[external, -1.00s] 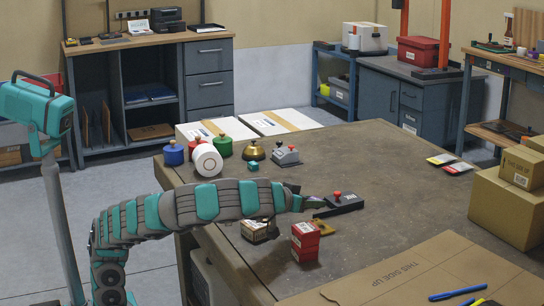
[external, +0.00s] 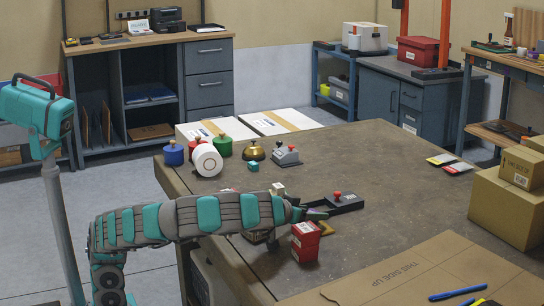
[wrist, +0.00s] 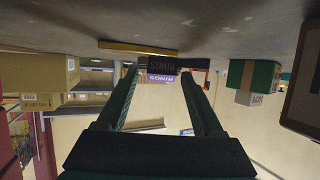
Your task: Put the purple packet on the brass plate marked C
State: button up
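In the external view my gripper (external: 318,212) is low over the near part of the table, just behind a red box (external: 305,243). In the wrist view, which looks upside down, its two fingers (wrist: 159,73) are apart. A dark packet with a purple printed face (wrist: 161,76) appears between or just beyond the fingertips, with a gap visible beside the left finger. Contact cannot be judged. A yellow brass-coloured plate (wrist: 137,48) lies flat near the packet. In the external view a brass-coloured plate (external: 327,228) is partly hidden by the red box. I cannot read a letter on it.
A black tray with a red knob (external: 345,203) lies just beyond the gripper. A brass bell (external: 253,151) and colored weights stand at the table's far left. Cardboard boxes (external: 508,200) stand at the right, and a flat cardboard sheet (external: 400,272) lies in front. The table's middle right is clear.

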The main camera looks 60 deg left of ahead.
jog(key=shift+r, duration=0.2)
jog(key=v, duration=1.2)
jog(key=shift+p, duration=0.4)
